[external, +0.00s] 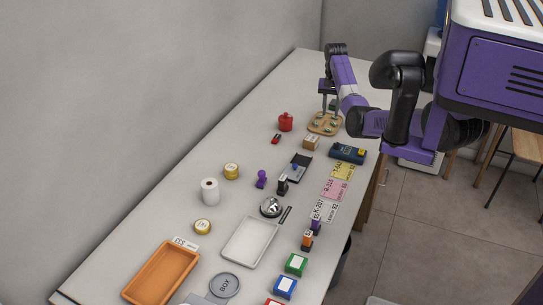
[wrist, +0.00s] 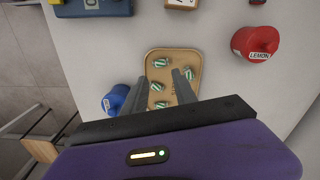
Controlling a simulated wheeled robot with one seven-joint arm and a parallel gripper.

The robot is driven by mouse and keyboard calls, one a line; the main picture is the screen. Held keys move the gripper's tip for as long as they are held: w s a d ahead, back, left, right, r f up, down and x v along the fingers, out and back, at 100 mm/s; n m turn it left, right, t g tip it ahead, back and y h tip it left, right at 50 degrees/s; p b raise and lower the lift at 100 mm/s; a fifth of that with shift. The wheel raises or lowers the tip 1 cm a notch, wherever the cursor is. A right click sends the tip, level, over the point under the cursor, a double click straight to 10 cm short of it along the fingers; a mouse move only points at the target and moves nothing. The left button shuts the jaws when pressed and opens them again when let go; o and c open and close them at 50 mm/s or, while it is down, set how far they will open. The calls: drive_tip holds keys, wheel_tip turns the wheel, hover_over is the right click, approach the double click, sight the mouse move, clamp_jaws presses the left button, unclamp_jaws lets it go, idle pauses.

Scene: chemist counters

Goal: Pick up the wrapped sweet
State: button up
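Several wrapped sweets (wrist: 160,62), striped green and white, lie on a wooden tray (wrist: 158,53). The tray (external: 313,128) also shows at the far part of the counter in the external view, with small green sweets on it. My gripper (wrist: 160,78) is over the tray, pointing down, with its two fingers apart and nothing seen held. One sweet (wrist: 156,87) shows between the fingers, and another (wrist: 188,73) lies close by the right finger. In the external view my gripper (external: 327,100) is above the tray; the exact gap to the sweets is hard to tell.
A red pot marked LEMON (wrist: 258,42) stands right of the tray, and a blue pot (wrist: 116,99) stands left of it. A dark blue device (external: 347,153) and a small wooden block (external: 311,142) are nearby. A wall (external: 190,90) runs along the counter's left side.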

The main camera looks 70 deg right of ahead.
sight(328, 130)
wheel_tip(328, 130, down, 8)
drive_tip(key=shift+w+r+p, duration=0.1)
drive_tip(key=shift+r+p, duration=0.1)
drive_tip(key=shift+p, duration=0.35)
drive_tip(key=shift+c, duration=0.2)
clamp_jaws()
